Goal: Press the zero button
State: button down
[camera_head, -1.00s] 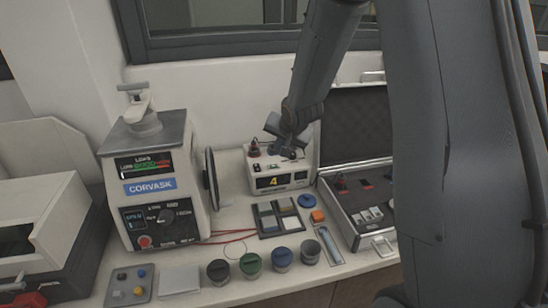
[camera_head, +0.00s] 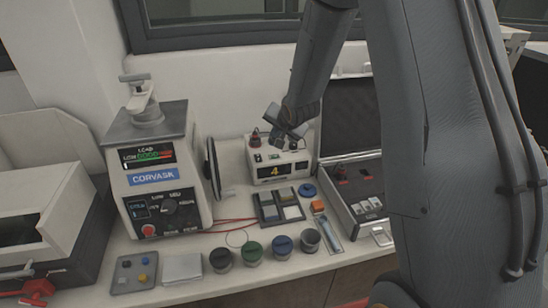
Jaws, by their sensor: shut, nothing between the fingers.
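A small white meter box (camera_head: 262,178) stands against the back wall, right of the large press. Its dark front display (camera_head: 275,170) shows a yellow digit that looks like 4. A red-and-black terminal (camera_head: 255,138) stands on its top at the left. My gripper (camera_head: 286,140) is shut and empty. It is over the top of the box and covers part of it. The fingertips are small and dark here, and I cannot tell whether they touch the box. I cannot make out the zero button; small dark controls show on the box's top and front.
The large CORVASK press (camera_head: 150,205) stands at left, with a round wheel on its right side. Several round pots (camera_head: 253,252), a sample tray (camera_head: 266,208) and red cables lie in front. An open case (camera_head: 352,200) is at right, close to my arm.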

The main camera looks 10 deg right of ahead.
jog(key=b, duration=0.4)
send_over(274, 157)
jog(key=f, duration=0.4)
jog(key=shift+s+d+f, duration=0.2)
jog(key=shift+s+f, duration=0.1)
jog(key=shift+s, duration=0.05)
jog(key=shift+f, duration=0.9)
jog(key=shift+f+b, duration=0.1)
jog(key=shift+b, duration=0.2)
jog(key=shift+f, duration=0.35)
jog(key=shift+f+b, duration=0.3)
jog(key=shift+f, duration=0.05)
dwell(0.9)
jog(key=shift+r+p, duration=0.75)
jog(key=shift+r, duration=0.05)
